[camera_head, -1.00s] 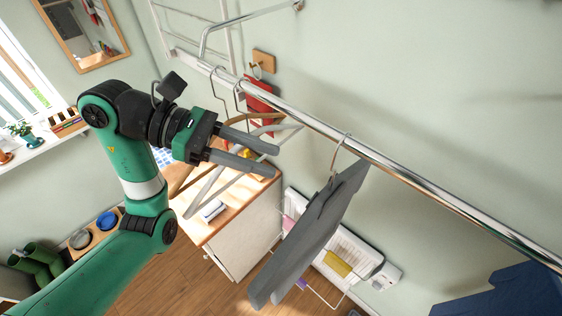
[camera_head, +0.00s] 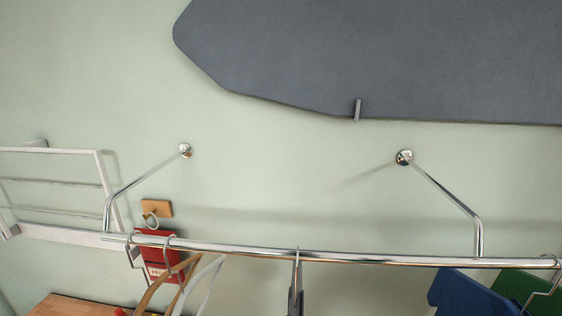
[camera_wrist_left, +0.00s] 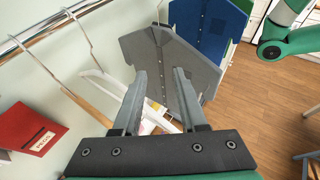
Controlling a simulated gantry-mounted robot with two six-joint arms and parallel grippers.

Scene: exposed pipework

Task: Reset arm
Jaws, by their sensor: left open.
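In the left wrist view my left gripper (camera_wrist_left: 160,76) is open, its two fingers apart. A grey garment-like panel on a hanger (camera_wrist_left: 188,68) hangs just beyond the fingertips. I cannot tell whether they touch. In the head view this grey panel (camera_head: 296,301) shows only as a narrow strip under the chrome rail (camera_head: 350,259). Neither gripper shows in the head view. A green arm link (camera_wrist_left: 295,42), seemingly mine, is at the upper right of the left wrist view; its gripper is not visible.
A large dark grey board (camera_head: 380,60) is mounted above the rail. Blue (camera_head: 466,294) and green (camera_head: 525,290) panels hang at right. Wooden floor (camera_wrist_left: 262,110) shows beyond the left gripper.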

